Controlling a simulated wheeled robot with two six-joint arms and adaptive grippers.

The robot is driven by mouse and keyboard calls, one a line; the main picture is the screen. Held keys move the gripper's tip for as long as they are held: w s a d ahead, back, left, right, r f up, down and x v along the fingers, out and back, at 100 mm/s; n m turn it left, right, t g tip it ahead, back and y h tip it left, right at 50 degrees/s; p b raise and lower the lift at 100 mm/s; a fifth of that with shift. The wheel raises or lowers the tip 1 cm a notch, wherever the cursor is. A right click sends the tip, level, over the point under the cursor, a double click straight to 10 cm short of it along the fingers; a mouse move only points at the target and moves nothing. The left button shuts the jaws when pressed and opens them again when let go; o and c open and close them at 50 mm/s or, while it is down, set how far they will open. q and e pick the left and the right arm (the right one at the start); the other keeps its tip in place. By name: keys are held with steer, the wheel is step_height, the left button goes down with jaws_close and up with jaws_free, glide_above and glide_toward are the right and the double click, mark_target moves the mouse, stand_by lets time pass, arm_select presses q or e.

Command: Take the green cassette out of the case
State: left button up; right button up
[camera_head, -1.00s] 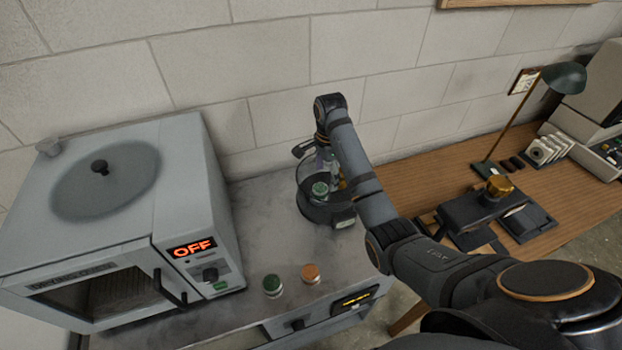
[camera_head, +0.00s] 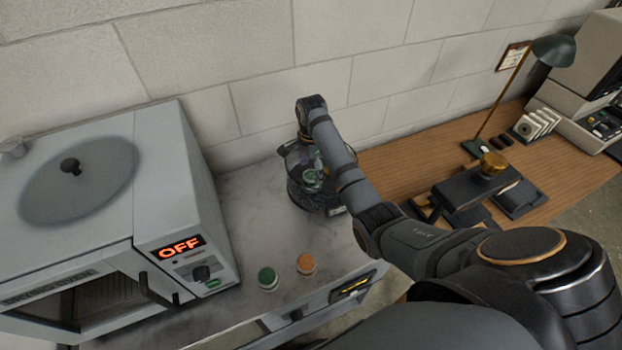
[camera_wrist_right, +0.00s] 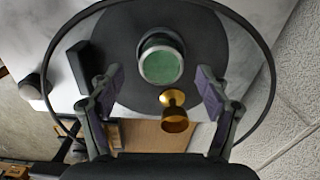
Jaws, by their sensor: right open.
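The case (camera_head: 318,203) is a clear round vessel with a dark base on the grey counter. The green cassette (camera_head: 311,181), a short round piece with a green top, stands inside it. In the right wrist view the green cassette (camera_wrist_right: 161,66) sits on the dark round floor, between and beyond the fingertips. My right gripper (camera_wrist_right: 160,80) is open and empty, pointing down at the case. In the head view my right gripper (camera_head: 316,158) is partly hidden by its arm and the glass. How deep the fingers reach is unclear. My left gripper is out of view.
A small gold goblet-shaped piece (camera_wrist_right: 174,110) shows close to the cassette in the wrist view. A green-topped jar (camera_head: 268,278) and an orange-topped jar (camera_head: 306,263) stand at the counter's front. An oven reading OFF (camera_head: 180,247) stands left; a wooden desk (camera_head: 400,160) lies right.

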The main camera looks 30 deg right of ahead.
mark_target(311, 174)
step_height(311, 174, down, 2)
steer(key=shift+f, duration=0.1)
steer(key=shift+w+f, duration=0.15)
steer(key=shift+f, duration=0.2)
steer(key=c, duration=1.3)
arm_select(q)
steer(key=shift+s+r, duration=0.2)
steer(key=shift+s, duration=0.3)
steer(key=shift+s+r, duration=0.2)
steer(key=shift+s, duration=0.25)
arm_select(e)
steer(key=shift+r, duration=0.1)
step_height(311, 174, up, 6)
steer(key=shift+b, duration=0.85)
arm_select(q)
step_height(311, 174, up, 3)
steer(key=p, duration=0.5)
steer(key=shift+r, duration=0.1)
arm_select(e)
step_height(311, 174, up, 7)
steer(key=shift+r, duration=0.15)
